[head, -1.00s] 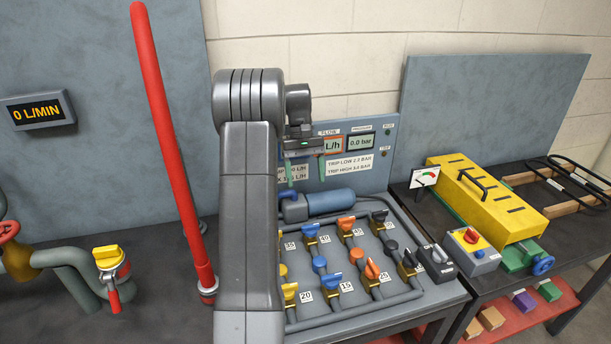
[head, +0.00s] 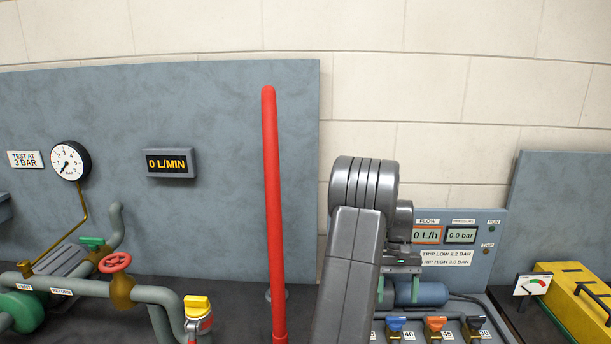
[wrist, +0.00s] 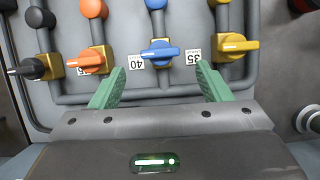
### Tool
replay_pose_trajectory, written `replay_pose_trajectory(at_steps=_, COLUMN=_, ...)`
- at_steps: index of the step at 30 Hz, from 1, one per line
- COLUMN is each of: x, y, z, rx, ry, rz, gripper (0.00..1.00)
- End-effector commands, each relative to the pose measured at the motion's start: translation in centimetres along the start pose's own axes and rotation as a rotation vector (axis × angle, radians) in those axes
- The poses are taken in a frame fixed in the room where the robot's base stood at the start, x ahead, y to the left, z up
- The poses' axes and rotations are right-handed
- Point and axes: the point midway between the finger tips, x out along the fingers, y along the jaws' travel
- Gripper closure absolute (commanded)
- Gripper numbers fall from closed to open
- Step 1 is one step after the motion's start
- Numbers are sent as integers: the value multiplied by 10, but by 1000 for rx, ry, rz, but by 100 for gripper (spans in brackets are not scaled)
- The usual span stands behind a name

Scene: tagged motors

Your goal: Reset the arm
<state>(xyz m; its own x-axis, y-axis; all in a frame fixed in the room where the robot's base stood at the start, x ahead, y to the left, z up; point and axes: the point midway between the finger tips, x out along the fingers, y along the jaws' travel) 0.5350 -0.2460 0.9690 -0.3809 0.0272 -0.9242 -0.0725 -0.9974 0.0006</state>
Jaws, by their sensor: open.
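My grey arm (head: 352,250) stands raised and bent in the head view, in front of the valve panel. My gripper (wrist: 162,82) shows in the wrist view with its two green fingers spread apart and nothing between them. Beyond the fingertips are a blue valve handle (wrist: 160,53), an orange one (wrist: 90,60) and a yellow one (wrist: 238,45). The fingers look apart from the handles, though the exact gap is hard to tell. In the head view the gripper is partly hidden behind my arm.
A red upright hose (head: 271,200) stands left of my arm. Pipework with a red handwheel (head: 115,262) and a yellow valve handle (head: 197,305) lies further left. A flow display panel (head: 460,245) is behind the gripper. A yellow box (head: 580,300) stands at the right.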

Motion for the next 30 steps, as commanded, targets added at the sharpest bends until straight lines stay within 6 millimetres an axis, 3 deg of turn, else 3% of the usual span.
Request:
replay_pose_trajectory(at_steps=6, x=38, y=0, z=1, rx=0, ry=-5, rz=-1, gripper=29)
replay_pose_trajectory(at_steps=12, x=56, y=0, z=1, rx=0, ry=-2, rz=-1, gripper=29)
replay_pose_trajectory(at_steps=24, x=59, y=0, z=0, rx=-4, ry=-1, rz=1, gripper=29)
replay_pose_trajectory(at_steps=30, x=47, y=0, z=-1, rx=-1, ry=2, rz=1, gripper=29)
